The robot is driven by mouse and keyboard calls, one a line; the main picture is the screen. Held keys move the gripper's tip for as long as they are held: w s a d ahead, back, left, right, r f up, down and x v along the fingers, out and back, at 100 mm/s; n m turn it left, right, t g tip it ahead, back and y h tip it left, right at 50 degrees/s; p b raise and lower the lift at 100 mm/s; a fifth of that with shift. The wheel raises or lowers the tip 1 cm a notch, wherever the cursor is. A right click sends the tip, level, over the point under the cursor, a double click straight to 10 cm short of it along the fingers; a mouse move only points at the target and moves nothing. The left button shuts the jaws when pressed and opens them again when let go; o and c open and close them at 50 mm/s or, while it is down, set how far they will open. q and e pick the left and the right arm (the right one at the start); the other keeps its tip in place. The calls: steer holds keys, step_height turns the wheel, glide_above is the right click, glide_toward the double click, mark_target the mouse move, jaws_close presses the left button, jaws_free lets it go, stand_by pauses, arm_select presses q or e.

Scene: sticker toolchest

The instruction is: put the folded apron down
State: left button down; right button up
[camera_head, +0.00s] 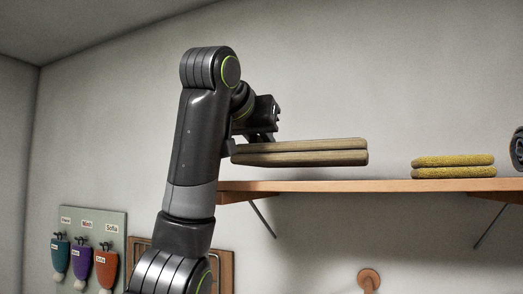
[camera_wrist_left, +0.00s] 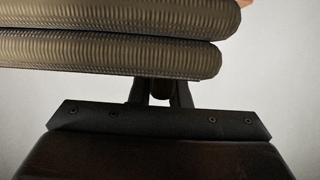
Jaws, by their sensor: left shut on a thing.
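The folded apron (camera_head: 310,152) is a tan, layered flat bundle held level just above the left part of the wooden shelf (camera_head: 385,185). A narrow gap shows between its underside and the shelf top. My left gripper (camera_head: 236,147) is shut on the apron's left end. In the left wrist view the apron (camera_wrist_left: 110,52) fills the top of the picture, with the gripper's fingers (camera_wrist_left: 162,92) reaching up to it; the fingertips are hidden. My right gripper is not in view.
A folded yellow cloth (camera_head: 453,166) lies on the shelf to the right, and a dark rolled item (camera_head: 517,150) is at the right edge. Shelf between apron and yellow cloth is clear. A board (camera_head: 92,235) with named hanging items and a round wall peg (camera_head: 369,280) are below.

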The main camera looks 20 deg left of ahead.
arm_select(q)
steer(key=shift+f, duration=0.9)
steer(key=shift+w+a+f, duration=0.1)
steer(key=shift+f, duration=0.25)
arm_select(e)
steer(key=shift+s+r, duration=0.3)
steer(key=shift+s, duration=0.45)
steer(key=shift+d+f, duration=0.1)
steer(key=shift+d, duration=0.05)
arm_select(q)
steer(key=shift+f, duration=0.15)
steer(key=c, duration=1.4)
jaws_free()
steer(key=shift+o, duration=0.2)
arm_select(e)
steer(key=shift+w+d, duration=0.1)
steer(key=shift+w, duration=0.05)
